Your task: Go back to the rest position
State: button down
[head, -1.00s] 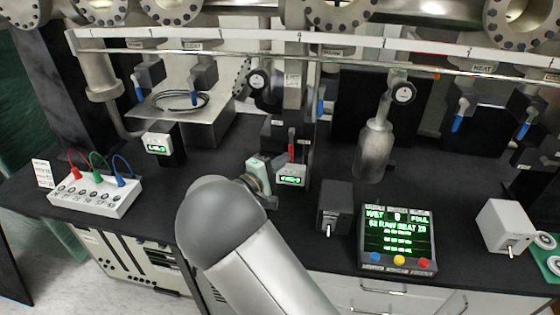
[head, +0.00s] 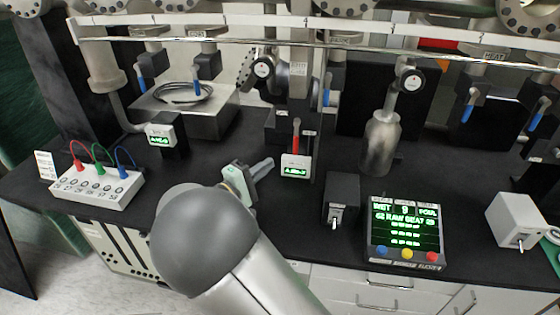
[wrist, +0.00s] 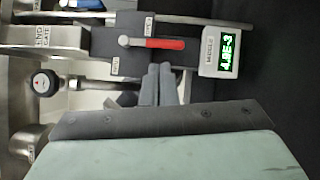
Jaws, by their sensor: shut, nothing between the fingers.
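My gripper (head: 268,164) shows in the head view above the black bench, left of a small white readout (head: 296,167) and a red valve handle (head: 296,135). Its fingers are closed together with nothing between them. In the wrist view, my gripper's fingertips (wrist: 159,68) lie side by side. They appear just below the red handle (wrist: 165,44) in the picture, with the lit readout (wrist: 222,52) to the right. The handle lies along its dark valve block in this view. I cannot tell the exact distance between fingertips and block.
A white box with coloured leads (head: 97,187) stands at left. A dark switch box (head: 341,199), a lit display with coloured buttons (head: 404,232) and a metal bottle (head: 380,145) stand to the right. A steel rail (head: 400,52) crosses above. Bare bench lies left of my gripper.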

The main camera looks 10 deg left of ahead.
jog(key=v, duration=0.5)
jog(key=s+d+f+m+g+h, duration=0.15)
jog(key=d+m+g, duration=0.35)
jog(key=d+g, duration=1.2)
jog(key=s+d+f+m+y, duration=0.1)
jog(key=s+d+m+y, duration=0.3)
jog(key=s+d+y, duration=0.2)
jog(key=s+d+f+m+t+y, duration=0.1)
jog(key=s+d+m+y, duration=0.2)
jog(key=s+d, duration=0.6)
jog(key=s+y, duration=0.2)
jog(key=s, duration=0.4)
jog(key=shift+d+m+y+b, duration=0.35)
jog(key=shift+d+m, duration=0.05)
